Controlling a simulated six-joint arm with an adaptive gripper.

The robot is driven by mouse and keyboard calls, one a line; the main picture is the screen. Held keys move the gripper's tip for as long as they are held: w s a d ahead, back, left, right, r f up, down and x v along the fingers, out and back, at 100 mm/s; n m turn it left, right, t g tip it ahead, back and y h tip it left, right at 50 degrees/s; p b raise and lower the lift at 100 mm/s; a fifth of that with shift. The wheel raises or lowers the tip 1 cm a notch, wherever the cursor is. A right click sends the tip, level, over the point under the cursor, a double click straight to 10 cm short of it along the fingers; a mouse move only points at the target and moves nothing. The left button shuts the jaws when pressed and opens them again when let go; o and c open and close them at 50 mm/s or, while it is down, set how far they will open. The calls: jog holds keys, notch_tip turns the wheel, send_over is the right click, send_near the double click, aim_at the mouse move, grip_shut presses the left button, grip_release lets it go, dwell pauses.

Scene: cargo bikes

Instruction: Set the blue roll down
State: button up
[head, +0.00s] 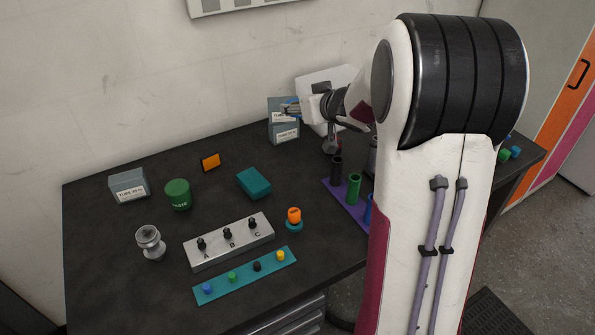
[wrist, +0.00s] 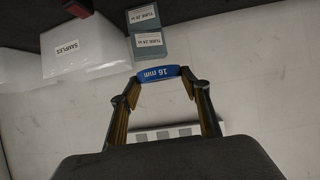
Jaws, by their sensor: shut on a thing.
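The blue roll (wrist: 157,75), marked "16 mm", sits between the fingertips of my gripper (wrist: 160,88) in the wrist view. My gripper is shut on it and holds it up off the table, with pale wall behind it in that view. In the head view my gripper (head: 291,108) is at the back of the dark table (head: 110,235), in front of the stacked grey-blue tube boxes (head: 284,132). The roll is only a small blue patch there, partly hidden by the fingers. The tube boxes also show just beyond the roll in the wrist view (wrist: 149,43).
A white "SAMPLES" box (wrist: 85,45) stands beside the tube boxes. A purple board (head: 341,207) with upright tubes is nearer my arm. A green can (head: 178,195), teal box (head: 254,183), orange block (head: 210,162) and knob panel (head: 229,241) stand apart, with bare table between them.

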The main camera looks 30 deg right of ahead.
jog(key=shift+f, duration=0.8)
notch_tip(320, 180, down, 10)
jog(key=shift+r, duration=0.25)
jog(key=shift+f, duration=3.1)
jog(key=shift+f, duration=1.9)
jog(key=shift+f, duration=0.1)
jog(key=o, duration=0.8)
